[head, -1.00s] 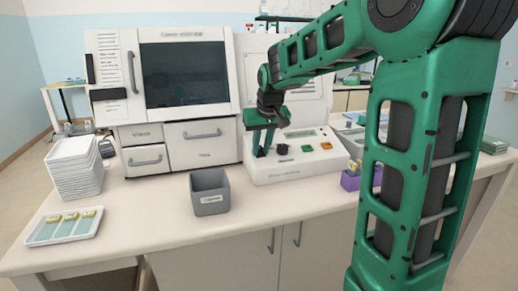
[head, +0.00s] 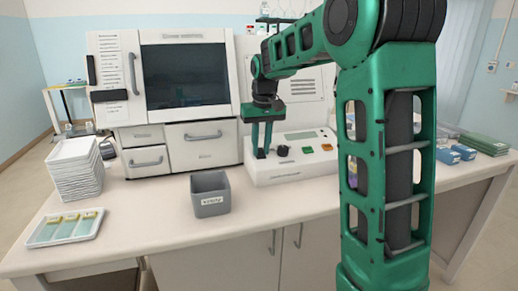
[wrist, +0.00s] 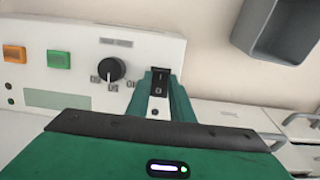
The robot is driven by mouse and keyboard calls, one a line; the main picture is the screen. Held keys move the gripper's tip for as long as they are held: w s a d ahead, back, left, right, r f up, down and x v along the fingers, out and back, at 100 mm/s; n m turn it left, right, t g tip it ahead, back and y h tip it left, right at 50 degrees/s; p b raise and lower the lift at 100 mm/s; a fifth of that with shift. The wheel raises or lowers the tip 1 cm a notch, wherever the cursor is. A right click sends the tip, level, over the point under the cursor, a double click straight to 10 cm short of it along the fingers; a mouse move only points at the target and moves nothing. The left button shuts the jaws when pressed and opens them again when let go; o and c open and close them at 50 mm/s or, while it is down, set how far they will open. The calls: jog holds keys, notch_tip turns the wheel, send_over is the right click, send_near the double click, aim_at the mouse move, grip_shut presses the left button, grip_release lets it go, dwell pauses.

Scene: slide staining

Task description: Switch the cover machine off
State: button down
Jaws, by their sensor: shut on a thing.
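The low white machine (head: 295,170) on the bench has a sloped panel with a small display, a black knob, a green button and an orange button; it also shows in the wrist view (wrist: 60,75). I cannot read a name on it. A black switch (wrist: 160,77) sits at the panel's end beside the knob (wrist: 111,68). My gripper (head: 261,154) points down at the panel's left end in the head view. In the wrist view its two green fingers (wrist: 159,95) stand on either side of the switch, shut on it. The switch's lower part is partly hidden.
A large white machine (head: 189,133) with a dark window and drawers stands behind left. A stack of white trays (head: 75,170) and a tray of slides (head: 65,229) lie left. Bench front is clear.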

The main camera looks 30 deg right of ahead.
jog(key=c, duration=1.6)
grip_release()
jog(key=shift+o, duration=0.2)
notch_tip(320, 180, up, 11)
jog(key=s, duration=0.1)
jog(key=shift+a+f, duration=0.15)
jog(key=shift+s, duration=0.2)
jog(key=s+f+m, duration=0.1)
jog(key=s+f, duration=0.5)
jog(key=s, duration=0.5)
jog(key=s+f+m+g, duration=0.1)
jog(key=s+f, duration=0.6)
jog(key=s, duration=0.5)
jog(key=s+f+m, duration=0.1)
jog(key=s+f, duration=0.5)
jog(key=s, duration=0.6)
jog(key=shift+s+d+f+m+g+y, duration=0.25)
jog(key=shift+d+f+m+g+y, duration=0.05)
jog(key=shift+m+g, duration=0.1)
